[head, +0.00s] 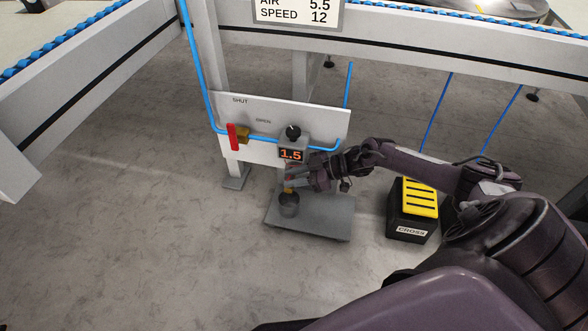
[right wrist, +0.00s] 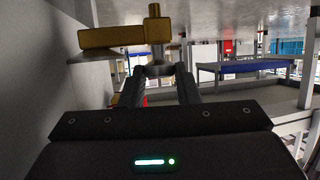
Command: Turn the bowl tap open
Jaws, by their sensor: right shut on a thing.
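A white panel (head: 275,115) marked SHUT and OPEN carries a blue pipe, a brass valve with a red lever (head: 233,137), and a black knob (head: 293,132) above a display reading 1.5. A small dark bowl (head: 289,206) shows below the display. My right gripper (head: 291,181) is at a small brass part just above it. In the right wrist view, its fingers (right wrist: 160,78) close around a grey round piece at the base of the brass tap (right wrist: 112,38). The tap's exact turn is unclear. My left gripper is out of view.
White frame posts (head: 201,75) and rails surround the panel. The floor to the left is clear.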

